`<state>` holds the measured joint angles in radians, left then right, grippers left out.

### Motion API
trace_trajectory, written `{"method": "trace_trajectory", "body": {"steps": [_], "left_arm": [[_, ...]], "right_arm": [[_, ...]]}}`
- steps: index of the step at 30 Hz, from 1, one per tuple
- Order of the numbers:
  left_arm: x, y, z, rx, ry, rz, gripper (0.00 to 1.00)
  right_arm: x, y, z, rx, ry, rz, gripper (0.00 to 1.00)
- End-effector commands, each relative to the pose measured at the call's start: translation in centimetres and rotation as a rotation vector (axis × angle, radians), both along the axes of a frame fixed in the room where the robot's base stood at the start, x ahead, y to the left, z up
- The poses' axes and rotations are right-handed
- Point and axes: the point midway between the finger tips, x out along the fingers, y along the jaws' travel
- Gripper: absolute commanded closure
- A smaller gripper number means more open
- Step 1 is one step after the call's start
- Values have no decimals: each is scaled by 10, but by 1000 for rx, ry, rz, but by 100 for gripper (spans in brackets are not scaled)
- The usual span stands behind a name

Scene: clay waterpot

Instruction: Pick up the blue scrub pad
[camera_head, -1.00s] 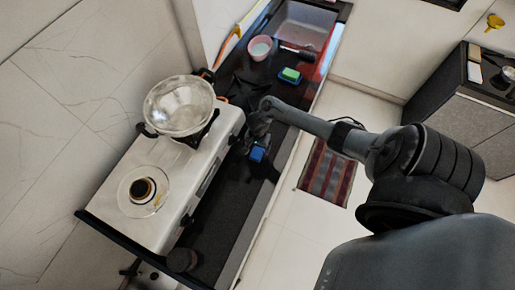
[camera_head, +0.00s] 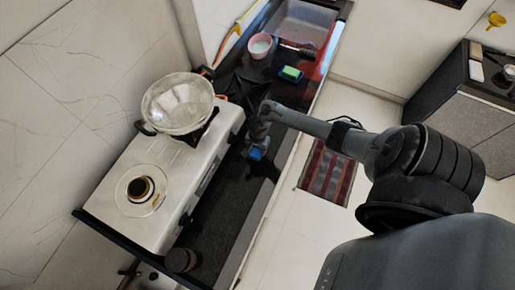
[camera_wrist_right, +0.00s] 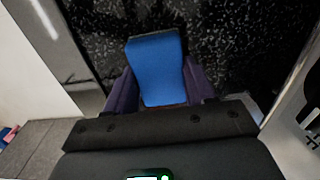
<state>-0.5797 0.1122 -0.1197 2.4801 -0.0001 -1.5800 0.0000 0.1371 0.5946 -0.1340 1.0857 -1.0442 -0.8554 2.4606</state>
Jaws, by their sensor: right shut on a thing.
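The blue scrub pad (camera_head: 256,154) is at the dark counter beside the stove in the head view. My left gripper is not in view.
The white stove (camera_head: 170,185) stands left of the pad, with a glass-like bowl (camera_head: 178,103) on its far burner. A green item (camera_head: 291,74) and a pink cup (camera_head: 260,46) are farther along the counter (camera_head: 228,215), near the sink (camera_head: 305,25). A striped mat (camera_head: 327,172) lies on the floor.

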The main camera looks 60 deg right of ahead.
Motion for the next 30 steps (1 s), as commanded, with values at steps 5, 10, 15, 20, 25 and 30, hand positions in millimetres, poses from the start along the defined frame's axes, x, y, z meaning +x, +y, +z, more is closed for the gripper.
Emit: {"method": "trace_trajectory", "body": {"steps": [5,10,15,20,25,30], "left_arm": [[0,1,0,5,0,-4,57],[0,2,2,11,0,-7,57],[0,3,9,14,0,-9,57],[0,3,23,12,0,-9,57],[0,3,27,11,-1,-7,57],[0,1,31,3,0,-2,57]], "right_arm": [[-1,0,-1,0,1,0,74],[0,0,4,1,0,0,74],[0,1,19,1,-1,0,74],[0,1,48,2,-1,0,74],[-16,-36,65,-2,2,-2,74],[-29,-66,84,-1,2,-1,74]]}}
